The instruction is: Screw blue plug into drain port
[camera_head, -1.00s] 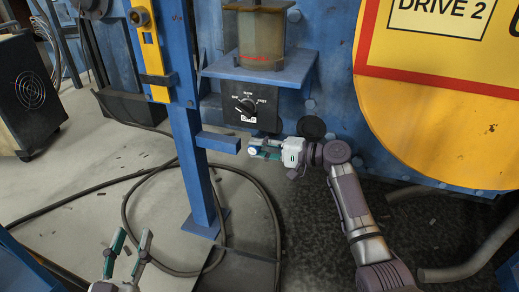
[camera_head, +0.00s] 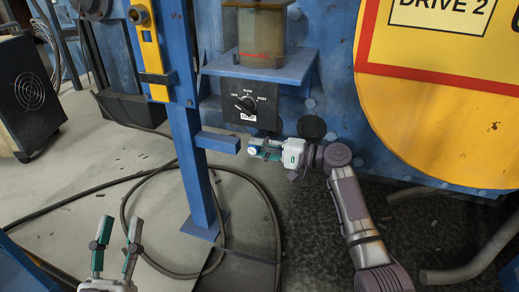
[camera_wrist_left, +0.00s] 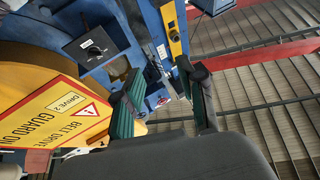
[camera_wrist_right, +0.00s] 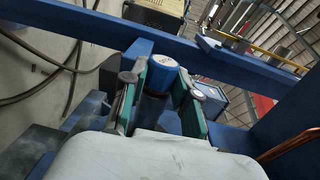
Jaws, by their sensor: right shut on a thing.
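The blue plug (camera_wrist_right: 160,75) is a short blue cylinder with a pale round end, held between the fingers of my right gripper (camera_wrist_right: 160,90) in the right wrist view. In the head view the right gripper (camera_head: 264,149) is shut on the plug (camera_head: 253,150), beside the end of a blue bar and below the dial box. The drain port cannot be made out; the plug, fingers or frame may hide it. My left gripper (camera_head: 116,235) is open and empty at the lower left, well away from the plug. Its spread fingers also show in the left wrist view (camera_wrist_left: 165,100).
A short blue bar (camera_head: 218,142) juts from a blue post (camera_head: 188,150) just left of my right gripper. The dial box (camera_head: 249,104) hangs under a blue shelf (camera_head: 262,67). A yellow guard (camera_head: 440,110) stands right. A black hose (camera_head: 130,190) loops over the floor.

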